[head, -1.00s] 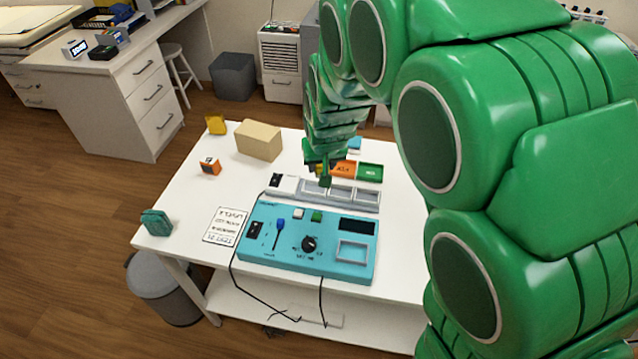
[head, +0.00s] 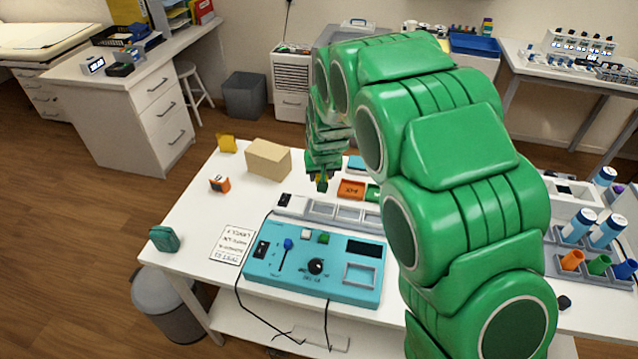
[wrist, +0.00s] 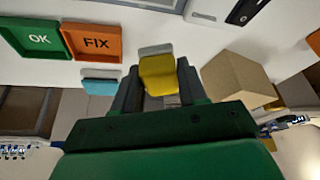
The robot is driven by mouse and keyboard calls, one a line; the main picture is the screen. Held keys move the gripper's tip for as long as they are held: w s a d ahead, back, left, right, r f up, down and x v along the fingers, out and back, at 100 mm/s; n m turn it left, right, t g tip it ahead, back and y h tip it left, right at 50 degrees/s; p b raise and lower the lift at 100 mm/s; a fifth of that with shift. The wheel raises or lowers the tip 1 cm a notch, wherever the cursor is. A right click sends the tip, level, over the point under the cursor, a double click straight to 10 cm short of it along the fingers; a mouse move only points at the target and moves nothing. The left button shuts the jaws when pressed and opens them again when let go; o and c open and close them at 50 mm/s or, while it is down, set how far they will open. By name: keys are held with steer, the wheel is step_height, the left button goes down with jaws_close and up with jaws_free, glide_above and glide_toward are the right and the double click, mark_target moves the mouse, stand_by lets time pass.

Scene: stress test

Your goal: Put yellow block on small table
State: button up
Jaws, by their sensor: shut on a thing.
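My gripper (head: 321,182) is shut on a yellow block (wrist: 158,76). In the wrist view the block sits between the two dark fingers, with a grey plate-like part just beyond it. In the head view only a small bit of yellow shows at the fingertips, above the back of the grey tray (head: 330,211). A white table (head: 200,200) is under the gripper; I cannot tell whether it is the small table. Another white table (head: 525,67) stands at the back right.
A tan box (head: 268,160), a yellow item (head: 227,143) and an orange item (head: 220,184) stand left of the gripper. A blue control panel (head: 314,262) lies in front. The orange FIX bin (wrist: 95,42) and green OK bin (wrist: 38,38) are close by. The table's left part has free room.

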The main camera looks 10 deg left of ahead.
mark_target(319, 176)
steer(key=shift+w+a+f, duration=0.2)
steer(key=shift+w+f, duration=0.25)
steer(key=shift+f, duration=0.2)
steer(key=shift+w+a+f, duration=0.25)
steer(key=shift+w+f, duration=0.2)
steer(key=shift+f, duration=0.25)
steer(key=shift+w+a+f, duration=0.2)
steer(key=shift+w+f, duration=0.25)
steer(key=shift+f, duration=1.55)
steer(key=shift+f, duration=0.1)
steer(key=o, duration=1.1)
